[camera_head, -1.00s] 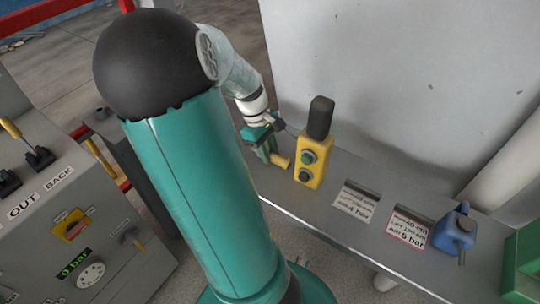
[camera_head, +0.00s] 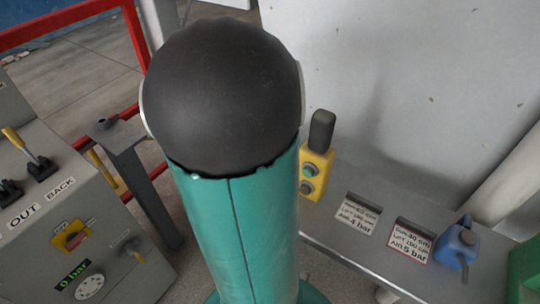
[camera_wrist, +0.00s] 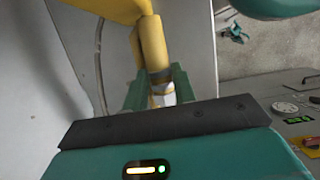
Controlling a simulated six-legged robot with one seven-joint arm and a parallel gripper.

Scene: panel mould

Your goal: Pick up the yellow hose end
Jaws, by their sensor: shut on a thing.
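The yellow hose end (camera_wrist: 152,45) shows in the wrist view, with a pale and dark collar at its lower end. My gripper (camera_wrist: 155,88) has its two teal fingers on either side of that collar and is shut on it. The hose end points away from the gripper body, up the picture. In the head view my own arm hides the gripper and the hose end.
A grey control panel (camera_head: 100,235) with levers and a dial is at left. A pale wall rises behind the bench.

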